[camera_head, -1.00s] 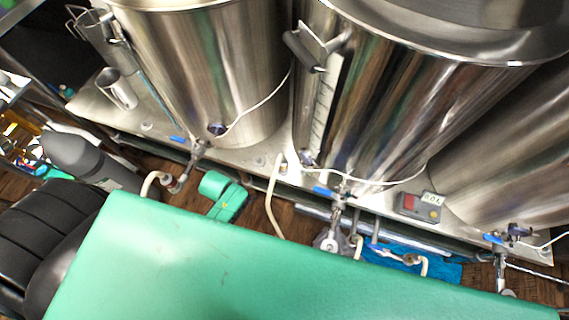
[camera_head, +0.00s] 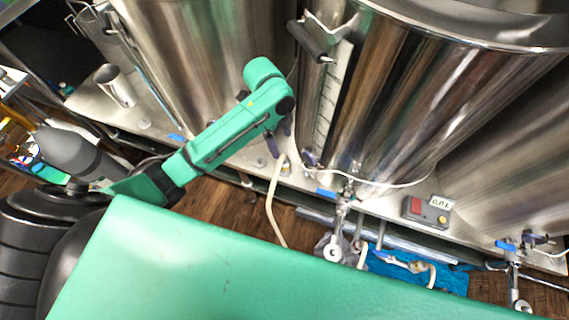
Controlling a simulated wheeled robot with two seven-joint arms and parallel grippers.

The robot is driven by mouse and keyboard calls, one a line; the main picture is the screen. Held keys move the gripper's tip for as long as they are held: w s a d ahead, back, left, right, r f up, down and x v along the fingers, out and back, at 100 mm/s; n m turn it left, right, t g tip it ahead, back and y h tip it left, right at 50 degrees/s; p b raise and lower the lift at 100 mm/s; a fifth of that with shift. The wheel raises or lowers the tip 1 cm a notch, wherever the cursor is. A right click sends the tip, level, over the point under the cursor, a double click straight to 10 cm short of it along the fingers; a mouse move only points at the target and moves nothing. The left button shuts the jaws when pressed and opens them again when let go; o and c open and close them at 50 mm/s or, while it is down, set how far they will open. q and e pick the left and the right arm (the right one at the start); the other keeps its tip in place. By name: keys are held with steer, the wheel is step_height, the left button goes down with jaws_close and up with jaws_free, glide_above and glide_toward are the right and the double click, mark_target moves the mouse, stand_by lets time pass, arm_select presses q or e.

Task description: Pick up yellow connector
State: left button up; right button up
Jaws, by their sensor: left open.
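A small yellowish connector (camera_head: 286,170) shows at the upper end of a beige hose (camera_head: 273,205), on the edge of the metal stand. It is small, and its exact shape is hard to tell. My left arm is green and reaches in from the left across the front of the left tank. My left gripper (camera_head: 279,143) has dark fingers pointing down. It is open and empty, just above the connector and apart from it as far as I can see. My right gripper is not in view.
Large steel tanks (camera_head: 400,110) stand close behind the gripper on a metal stand (camera_head: 150,130). A valve (camera_head: 342,205) and a grey box with red and yellow buttons (camera_head: 427,211) sit to the right. A blue cloth (camera_head: 450,278) lies on the wooden floor.

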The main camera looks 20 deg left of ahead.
mark_target(286, 164)
arm_select(q)
steer(key=shift+m, duration=0.3)
steer(key=f, duration=0.4)
steer(key=d+f+b, duration=0.1)
steer(key=f, duration=0.4)
steer(key=f+b, duration=0.1)
steer(key=f, duration=0.4)
steer(key=shift+d+f, duration=0.2)
steer(key=shift+d, duration=0.05)
steer(key=shift+r, duration=0.1)
jaws_close()
